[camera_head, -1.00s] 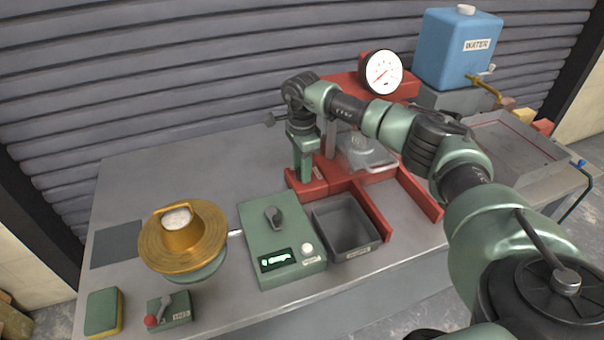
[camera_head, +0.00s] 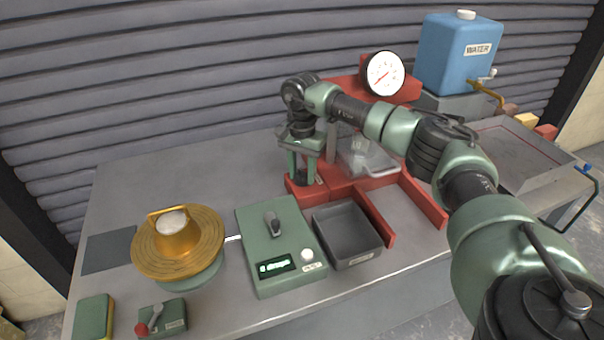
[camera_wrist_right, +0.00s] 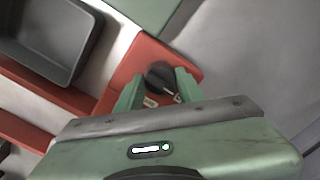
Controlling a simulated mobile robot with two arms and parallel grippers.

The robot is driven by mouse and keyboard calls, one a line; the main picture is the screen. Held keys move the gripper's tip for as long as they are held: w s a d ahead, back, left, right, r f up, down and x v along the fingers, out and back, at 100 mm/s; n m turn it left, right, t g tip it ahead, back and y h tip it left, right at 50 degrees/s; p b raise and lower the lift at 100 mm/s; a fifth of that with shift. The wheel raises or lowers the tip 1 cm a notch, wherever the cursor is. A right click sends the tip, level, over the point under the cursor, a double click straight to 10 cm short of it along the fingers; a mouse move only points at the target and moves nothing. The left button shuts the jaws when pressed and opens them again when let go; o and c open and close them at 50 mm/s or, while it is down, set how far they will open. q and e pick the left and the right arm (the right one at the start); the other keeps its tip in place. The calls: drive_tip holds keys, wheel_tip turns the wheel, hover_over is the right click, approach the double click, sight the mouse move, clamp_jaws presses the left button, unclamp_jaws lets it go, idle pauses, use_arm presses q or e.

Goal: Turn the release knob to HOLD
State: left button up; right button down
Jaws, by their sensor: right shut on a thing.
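The black release knob (camera_wrist_right: 159,76) sits on the corner of the red base (camera_wrist_right: 118,75) in the right wrist view. Where the knob's pointer stands cannot be told. My left gripper is not in view.
A green box with a lit display (camera_head: 277,267) and a grey bin (camera_head: 347,235) stand just in front. A brass-topped pot (camera_head: 180,245) is at left. A dial gauge (camera_head: 383,73) and a blue water tank (camera_head: 457,50) stand behind my right arm.

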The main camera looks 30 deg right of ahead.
sight(302, 172)
drive_tip(key=shift+r, duration=0.1)
idle(0.4)
drive_tip(key=c, duration=0.9)
unclamp_jaws()
wheel_tip(302, 172, up, 8)
drive_tip(key=shift+f+b, duration=0.15)
drive_tip(key=shift+b, duration=0.55)
